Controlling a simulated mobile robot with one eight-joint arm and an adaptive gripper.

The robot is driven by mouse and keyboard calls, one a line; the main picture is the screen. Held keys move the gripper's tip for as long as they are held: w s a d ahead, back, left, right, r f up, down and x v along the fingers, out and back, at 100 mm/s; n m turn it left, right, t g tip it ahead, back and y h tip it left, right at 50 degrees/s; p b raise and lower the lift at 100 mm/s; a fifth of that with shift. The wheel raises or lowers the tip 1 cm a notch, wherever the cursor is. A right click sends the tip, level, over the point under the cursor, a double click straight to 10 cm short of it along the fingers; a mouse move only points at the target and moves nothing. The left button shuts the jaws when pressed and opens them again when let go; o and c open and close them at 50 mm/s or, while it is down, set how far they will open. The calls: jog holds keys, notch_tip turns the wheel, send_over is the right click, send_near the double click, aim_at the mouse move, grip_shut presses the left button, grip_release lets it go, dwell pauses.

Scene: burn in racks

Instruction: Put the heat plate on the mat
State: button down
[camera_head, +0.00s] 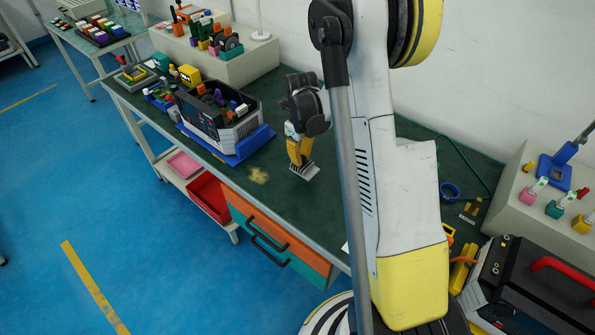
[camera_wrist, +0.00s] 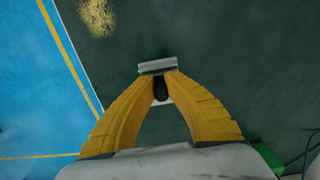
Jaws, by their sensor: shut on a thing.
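The heat plate, a small grey ribbed piece (camera_head: 305,171), is pinched between the yellow fingertips of my gripper (camera_head: 299,160). In the wrist view the heat plate (camera_wrist: 158,66) sits across the closed fingertips of my gripper (camera_wrist: 160,78). It is over the dark green table top; I cannot tell whether it touches it. A small fuzzy yellow patch (camera_head: 258,176) lies on the table to its left, and also shows at the top left of the wrist view (camera_wrist: 97,15). It may be the mat; I cannot tell for sure.
A dark open box (camera_head: 215,122) of coloured parts stands on a blue base (camera_head: 249,146) left of my gripper. A raised grey shelf (camera_head: 245,62) with parts stands behind. A black case with a red handle (camera_head: 545,290) is at lower right. The table's front edge is near.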

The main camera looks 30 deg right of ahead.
aim_at(298, 168)
jog(key=shift+w+a+f, duration=0.1)
jog(key=shift+a+f, duration=0.35)
jog(key=shift+a, duration=0.05)
jog(key=shift+f+b, duration=0.9)
jog(key=shift+f, duration=1.05)
jog(key=c, duration=1.5)
grip_release()
jog(key=shift+r, duration=0.1)
